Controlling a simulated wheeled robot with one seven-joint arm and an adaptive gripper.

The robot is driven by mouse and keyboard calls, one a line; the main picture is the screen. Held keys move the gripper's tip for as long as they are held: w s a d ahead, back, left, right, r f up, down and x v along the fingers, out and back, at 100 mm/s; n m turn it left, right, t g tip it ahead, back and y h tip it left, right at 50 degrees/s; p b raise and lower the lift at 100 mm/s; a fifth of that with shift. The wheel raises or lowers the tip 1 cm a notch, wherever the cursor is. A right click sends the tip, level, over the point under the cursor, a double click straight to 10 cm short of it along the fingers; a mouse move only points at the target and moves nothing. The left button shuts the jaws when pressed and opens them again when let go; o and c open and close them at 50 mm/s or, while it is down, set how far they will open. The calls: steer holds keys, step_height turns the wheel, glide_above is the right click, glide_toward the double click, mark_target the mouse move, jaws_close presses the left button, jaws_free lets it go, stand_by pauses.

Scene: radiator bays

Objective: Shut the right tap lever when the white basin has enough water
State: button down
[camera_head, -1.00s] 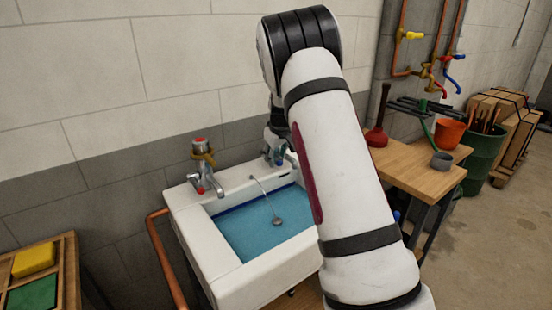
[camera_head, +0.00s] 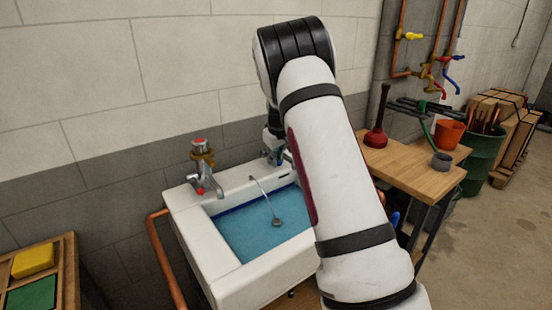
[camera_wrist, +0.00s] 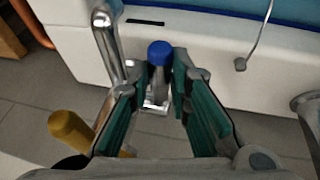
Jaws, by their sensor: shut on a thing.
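The white basin (camera_head: 215,249) holds blue water (camera_head: 262,236), its surface a little below the rim. The right tap (camera_head: 275,152) at its back edge is mostly hidden behind my arm in the head view. In the wrist view, the right tap lever (camera_wrist: 159,54) shows a blue end between my green-padded fingers. My gripper (camera_wrist: 155,88) is shut on this lever. A chrome tap part (camera_wrist: 108,45) shows beside it. Whether water runs from the right tap cannot be made out.
The left tap (camera_head: 203,165), with a red mark, stands at the basin's back left. A thin chain with a plug (camera_head: 277,222) hangs over the water. A wooden bench (camera_head: 425,176) with a red plunger (camera_head: 377,135) stands at right. Copper pipe (camera_head: 165,258) runs along the basin's left.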

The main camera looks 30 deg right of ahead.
steer(key=shift+w+r+g+b, duration=0.3)
steer(key=shift+r+g, duration=0.25)
steer(key=shift+g, duration=0.25)
steer(key=shift+w+r+g+b, duration=0.25)
steer(key=shift+r+g, duration=0.25)
steer(key=shift+g, duration=0.3)
steer(key=c, duration=1.5)
jaws_free()
steer(key=r, duration=0.4)
steer(key=a+r, duration=0.1)
steer(key=r, duration=0.2)
steer(key=s+a+r, duration=0.1)
steer(key=r, duration=0.3)
steer(key=shift+s+a+r, duration=0.1)
steer(key=shift+r, duration=0.25)
steer(key=shift+r, duration=0.1)
